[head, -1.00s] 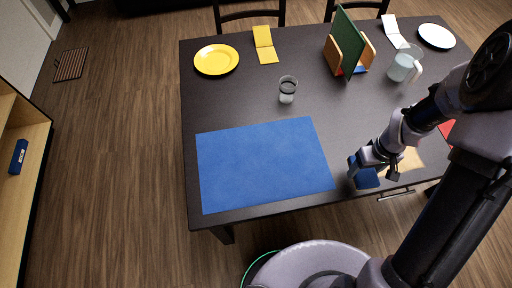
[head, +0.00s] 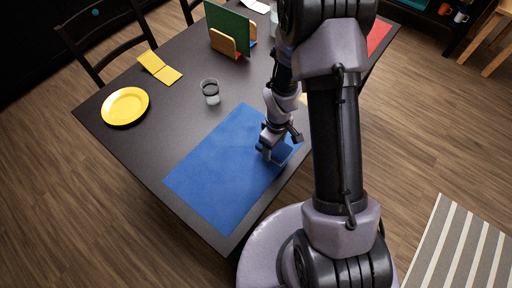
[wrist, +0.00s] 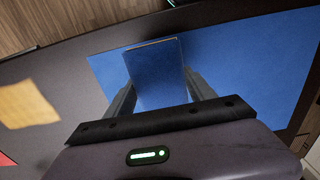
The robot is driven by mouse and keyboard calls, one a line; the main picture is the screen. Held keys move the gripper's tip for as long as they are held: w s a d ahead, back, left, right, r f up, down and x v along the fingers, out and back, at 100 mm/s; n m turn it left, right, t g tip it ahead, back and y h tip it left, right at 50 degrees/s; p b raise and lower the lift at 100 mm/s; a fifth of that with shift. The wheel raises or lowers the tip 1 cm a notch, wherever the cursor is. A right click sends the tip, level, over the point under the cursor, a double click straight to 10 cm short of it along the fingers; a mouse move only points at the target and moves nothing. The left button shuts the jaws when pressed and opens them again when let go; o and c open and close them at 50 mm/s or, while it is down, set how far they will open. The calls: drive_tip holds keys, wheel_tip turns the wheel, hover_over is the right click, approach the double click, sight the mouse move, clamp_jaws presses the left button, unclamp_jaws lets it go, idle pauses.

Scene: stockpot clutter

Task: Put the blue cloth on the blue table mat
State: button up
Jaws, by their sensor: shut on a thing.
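The blue cloth (head: 282,154) is a small, darker blue folded piece held in my gripper (head: 272,154). The blue table mat (head: 218,172) lies flat on the dark table. In the head view the cloth is over the mat's right end. In the wrist view the cloth (wrist: 158,72) sits between the two fingers of my gripper (wrist: 160,92), with the mat (wrist: 245,60) behind it. My gripper is shut on the cloth. I cannot tell whether the cloth touches the mat. My arm hides part of the table to the right.
A glass (head: 210,91) stands behind the mat. A yellow plate (head: 125,106) and a folded yellow cloth (head: 160,67) lie at the left. A rack with a green board (head: 228,30) stands at the back. A tan patch (wrist: 25,103) lies beside the mat in the wrist view.

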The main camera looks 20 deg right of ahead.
drive_tip(key=w+a, duration=0.4)
drive_tip(key=shift+f+b, duration=1.15)
drive_tip(key=shift+f, duration=0.85)
drive_tip(key=shift+f, duration=0.1)
drive_tip(key=shift+f, duration=0.15)
drive_tip(key=o, duration=1.5)
drive_tip(key=shift+c, duration=0.2)
drive_tip(key=shift+r, duration=0.2)
